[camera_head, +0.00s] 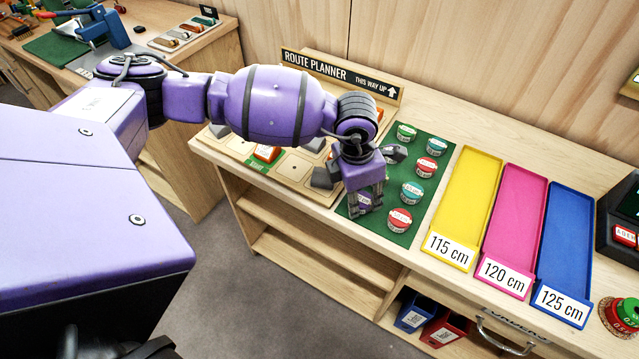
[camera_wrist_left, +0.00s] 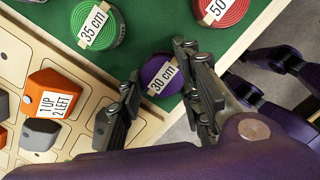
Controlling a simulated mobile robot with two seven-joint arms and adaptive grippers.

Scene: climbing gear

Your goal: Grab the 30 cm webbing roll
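The 30 cm webbing roll (camera_wrist_left: 165,72) is a small purple coil with a white label, lying on the green mat in the left wrist view. In the head view the roll (camera_head: 364,200) is partly hidden by my left gripper (camera_head: 367,203). My left gripper (camera_wrist_left: 163,100) points down over it, with one finger on each side of the roll in the wrist view. The fingers are spread. I see a gap at the left finger; whether the right finger touches the roll is unclear.
Other rolls surround it on the mat (camera_head: 436,195): a green 35 cm roll (camera_wrist_left: 98,24) and a red 50 cm roll (camera_wrist_left: 221,8). Yellow (camera_head: 466,200), pink (camera_head: 517,215) and blue (camera_head: 567,230) trays lie right. The route planner board (camera_head: 292,172) with holds is left.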

